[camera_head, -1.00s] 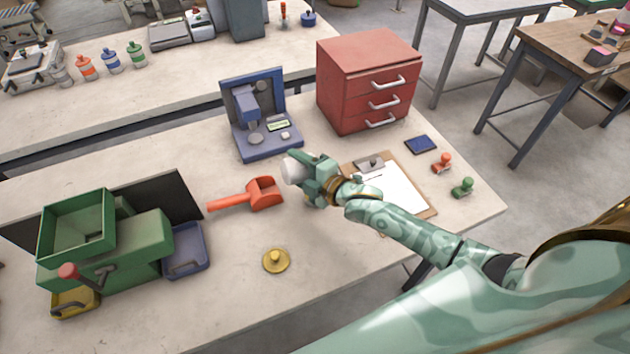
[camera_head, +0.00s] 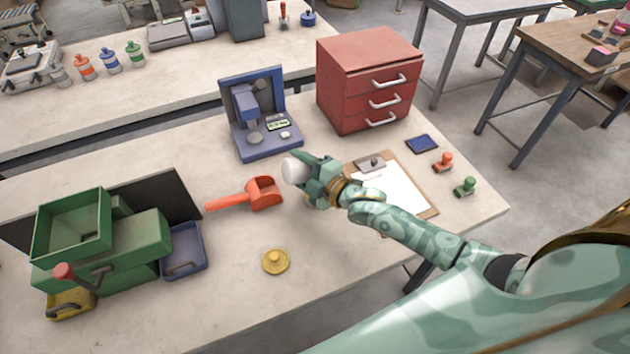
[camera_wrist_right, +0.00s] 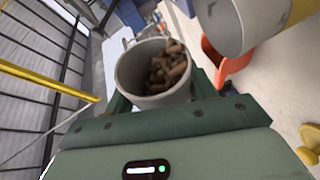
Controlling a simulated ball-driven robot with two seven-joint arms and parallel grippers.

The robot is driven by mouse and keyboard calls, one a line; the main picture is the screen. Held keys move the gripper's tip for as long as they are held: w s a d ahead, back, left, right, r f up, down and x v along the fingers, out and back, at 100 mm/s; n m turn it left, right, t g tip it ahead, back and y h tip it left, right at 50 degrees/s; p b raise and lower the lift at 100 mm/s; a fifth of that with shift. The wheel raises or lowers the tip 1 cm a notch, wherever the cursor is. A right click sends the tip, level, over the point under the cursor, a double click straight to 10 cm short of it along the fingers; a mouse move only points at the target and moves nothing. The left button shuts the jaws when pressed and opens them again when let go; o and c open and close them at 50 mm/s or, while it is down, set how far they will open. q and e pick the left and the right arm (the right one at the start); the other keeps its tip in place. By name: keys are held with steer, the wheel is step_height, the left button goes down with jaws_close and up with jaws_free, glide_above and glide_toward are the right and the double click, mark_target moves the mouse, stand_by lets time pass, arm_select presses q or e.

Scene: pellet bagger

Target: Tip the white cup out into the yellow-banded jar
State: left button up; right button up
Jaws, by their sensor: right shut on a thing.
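My right gripper (camera_head: 312,181) is shut on the white cup (camera_head: 294,170) and holds it up over the bench. In the right wrist view, the white cup (camera_wrist_right: 150,92) sits between the fingers with its mouth showing. Brown pellets (camera_wrist_right: 166,70) lie inside it, toward the right side. In the head view my gripper hides most of the jar. My left gripper is out of view.
An orange scoop (camera_head: 262,193) lies left of the cup, and a yellow knobbed lid (camera_head: 275,261) lies in front. A blue device (camera_head: 262,140) and red drawers (camera_head: 350,90) stand behind. A clipboard (camera_head: 423,207) lies right, under my arm. A green bagger (camera_head: 130,245) stands left.

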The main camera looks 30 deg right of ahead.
steer(key=shift+d+f, duration=0.1)
steer(key=shift+f, duration=0.1)
steer(key=shift+d+r+m+t+y+b, duration=0.2)
steer(key=shift+d+m+t+b, duration=0.25)
steer(key=shift+m, duration=0.35)
steer(key=shift+d+r+m+t+y+b, duration=0.15)
steer(key=shift+m+t+y+b, duration=0.1)
steer(key=shift+m+b, duration=0.4)
stand_by(1.9)
